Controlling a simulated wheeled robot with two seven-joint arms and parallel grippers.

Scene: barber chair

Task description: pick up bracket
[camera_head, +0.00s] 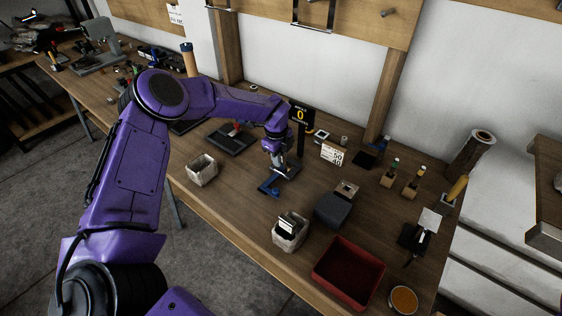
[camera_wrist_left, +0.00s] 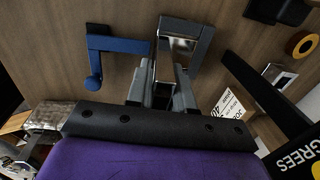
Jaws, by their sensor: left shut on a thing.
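My left gripper (camera_head: 279,167) reaches down to the workbench in the head view. In the left wrist view its fingers (camera_wrist_left: 163,85) are closed on a grey metal bracket (camera_wrist_left: 185,28) with a shiny inner face. In the head view the bracket is small and mostly hidden by the gripper. I cannot tell whether it is lifted off the wood. A blue angled part (camera_wrist_left: 118,44) lies just left of the bracket; in the head view this blue part (camera_head: 267,187) is at the gripper's left. My right gripper is not in view.
A black post with a yellow-marked sign (camera_head: 301,115) stands close behind the gripper. A white bin (camera_head: 202,170) is to the left. Another bin (camera_head: 289,232), a dark block (camera_head: 333,210) and a red tray (camera_head: 348,272) are in front and right.

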